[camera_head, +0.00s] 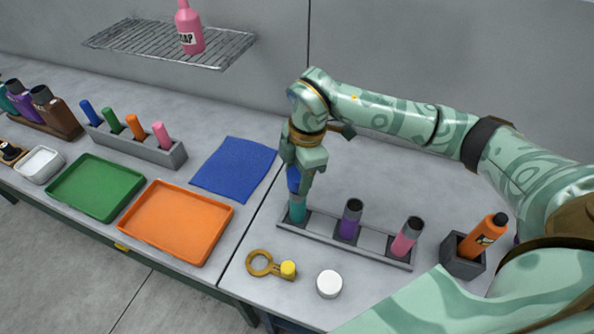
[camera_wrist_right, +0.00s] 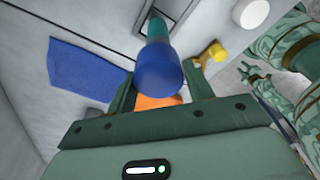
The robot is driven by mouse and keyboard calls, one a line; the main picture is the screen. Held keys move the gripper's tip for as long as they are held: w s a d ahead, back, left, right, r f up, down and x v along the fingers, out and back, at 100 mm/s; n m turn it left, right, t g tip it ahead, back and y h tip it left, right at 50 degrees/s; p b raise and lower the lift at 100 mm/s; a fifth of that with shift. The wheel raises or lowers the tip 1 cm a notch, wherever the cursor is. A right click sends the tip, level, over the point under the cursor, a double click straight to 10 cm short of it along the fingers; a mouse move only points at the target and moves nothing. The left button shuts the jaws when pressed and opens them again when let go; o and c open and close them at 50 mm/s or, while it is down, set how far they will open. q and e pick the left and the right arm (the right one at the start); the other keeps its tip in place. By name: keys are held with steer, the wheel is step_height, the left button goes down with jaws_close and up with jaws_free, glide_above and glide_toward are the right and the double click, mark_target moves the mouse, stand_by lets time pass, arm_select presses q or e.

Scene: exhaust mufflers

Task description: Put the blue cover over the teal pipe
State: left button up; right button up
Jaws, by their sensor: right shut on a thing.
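The teal pipe (camera_head: 297,211) stands upright at the left end of a grey rack (camera_head: 375,253). My right gripper (camera_head: 295,180) is directly above it, pointing down, shut on the blue cover (camera_head: 293,179). In the right wrist view the blue cover (camera_wrist_right: 158,76) sits between the fingers (camera_wrist_right: 158,92), with the teal pipe (camera_wrist_right: 157,30) running out from its far end. The pipe's top is hidden, and I cannot tell how far the cover reaches around it.
Purple (camera_head: 350,219) and pink (camera_head: 407,238) pipes stand in the same rack. An orange bottle (camera_head: 481,237) stands in a dark holder at right. A brass ring tool (camera_head: 260,264) and white round lid (camera_head: 329,284) lie in front. A blue cloth (camera_head: 234,167) lies left.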

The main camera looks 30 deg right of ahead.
steer(key=shift+r, duration=0.1)
steer(key=shift+a+p, duration=0.2)
steer(key=shift+p, duration=0.35)
stand_by(0.8)
steer(key=shift+f+b, duration=1.05)
steer(key=shift+f, duration=1.15)
stand_by(0.8)
steer(key=o, duration=1.1)
steer(key=shift+c, duration=0.2)
step_height(320, 180, up, 16)
steer(key=d+p, duration=0.1)
steer(key=d, duration=0.1)
steer(key=shift+d+p, duration=0.2)
steer(key=shift+p, duration=0.2)
